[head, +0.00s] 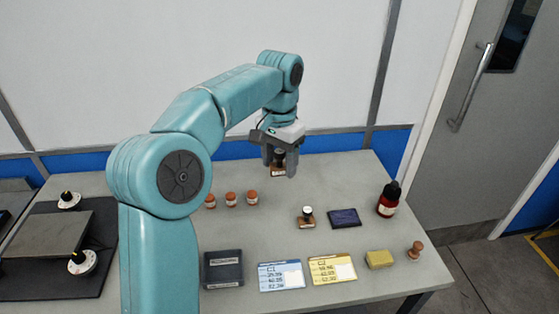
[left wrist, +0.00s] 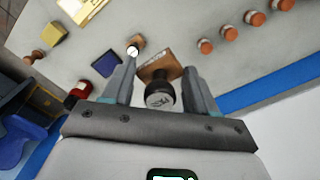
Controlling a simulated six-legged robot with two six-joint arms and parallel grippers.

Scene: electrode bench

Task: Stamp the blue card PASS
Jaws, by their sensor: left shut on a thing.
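The blue-headed card (head: 281,276) lies flat near the front edge of the bench, left of a yellow-headed card (head: 332,269). My left gripper (head: 279,163) is shut on a stamp with a black knob and a wooden base (left wrist: 157,68), above the back of the bench. The lettering on its knob is too small to read surely. A second wooden stamp (head: 306,216) stands upright on the bench, beside a dark blue-violet ink pad (head: 344,218). The ink pad also shows in the left wrist view (left wrist: 107,63). My right gripper is in neither view.
Several orange-brown pieces (head: 231,199) stand in a row behind my left arm. A dark box (head: 223,269) lies left of the cards. A yellow sponge (head: 379,259), a small brown knobbed piece (head: 415,250) and a dark bottle (head: 388,200) stand at the right.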

